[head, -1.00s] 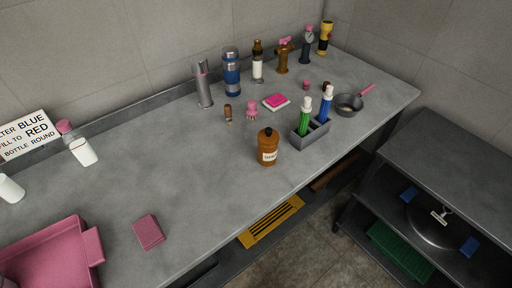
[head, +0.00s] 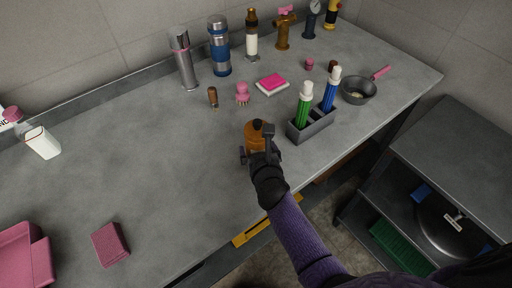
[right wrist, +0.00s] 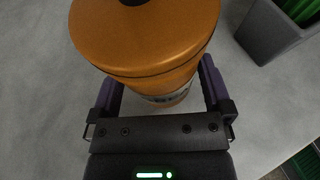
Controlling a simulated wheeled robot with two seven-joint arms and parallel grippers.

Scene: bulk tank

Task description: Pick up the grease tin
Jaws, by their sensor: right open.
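The grease tin, taken to be the orange-brown round container with a black cap and a white label (head: 256,132), stands upright on the grey counter near its front edge. In the right wrist view the tin (right wrist: 150,35) fills the upper middle; its label is partly cut off by its shoulder. My right gripper (head: 259,156) is open, with one finger on each side of the tin's lower part. The right wrist view also shows the open fingers (right wrist: 160,88); whether they touch the tin cannot be told. My left gripper is not in view.
A grey holder (head: 310,130) with green and blue bottles stands close to the right of the tin. A pink block (head: 110,244) and pink tray (head: 22,262) lie left. Flasks (head: 219,52) stand along the wall. The counter left of the tin is clear.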

